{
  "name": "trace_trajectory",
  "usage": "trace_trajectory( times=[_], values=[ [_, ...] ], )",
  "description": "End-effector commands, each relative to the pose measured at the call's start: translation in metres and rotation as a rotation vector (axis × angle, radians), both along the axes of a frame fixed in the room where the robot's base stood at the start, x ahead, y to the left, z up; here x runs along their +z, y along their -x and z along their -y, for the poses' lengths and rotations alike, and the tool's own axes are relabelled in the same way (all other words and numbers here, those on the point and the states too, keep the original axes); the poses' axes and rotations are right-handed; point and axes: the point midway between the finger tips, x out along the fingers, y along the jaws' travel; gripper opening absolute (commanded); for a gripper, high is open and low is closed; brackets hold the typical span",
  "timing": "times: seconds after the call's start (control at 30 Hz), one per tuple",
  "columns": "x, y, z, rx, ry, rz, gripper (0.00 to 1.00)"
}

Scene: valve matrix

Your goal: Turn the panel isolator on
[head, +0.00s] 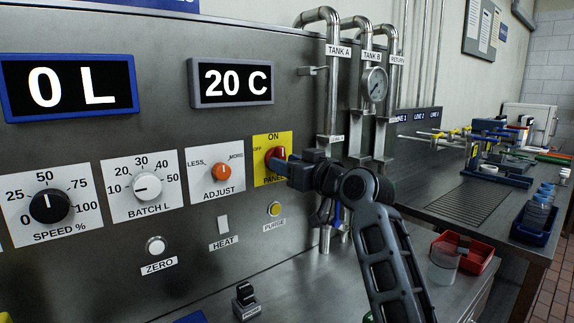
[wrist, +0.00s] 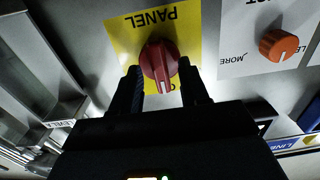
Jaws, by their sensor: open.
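The panel isolator is a red rotary knob (head: 275,158) on a yellow plate (head: 264,143), marked ON at the top and OFF at the left in the head view. My gripper (head: 289,166) is at the knob's right side and covers part of it. In the upside-down wrist view, the red knob (wrist: 159,64) lies between the two open fingers of my gripper (wrist: 162,88), with gaps visible. The knob's white pointer points down there, away from the word PANEL, toward the edge where ON sits. Lettering there is mostly hidden.
The orange ADJUST knob (head: 222,171) is left of the yellow plate. The HEAT switch (head: 223,225) and PURGE button (head: 274,209) are below. Steel pipes (head: 333,100) and a gauge (head: 375,85) stand to the right. A red tray (head: 463,252) lies on the bench.

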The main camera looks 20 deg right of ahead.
Motion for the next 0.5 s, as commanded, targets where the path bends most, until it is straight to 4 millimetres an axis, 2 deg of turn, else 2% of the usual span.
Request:
trace_trajectory(
  times=[0.3,0.5],
  values=[
    [-0.002,0.047,0.016,-0.002,0.0,0.0,0.45],
    [-0.002,0.066,0.022,-0.002,0.0,-0.001,0.45]
  ],
)
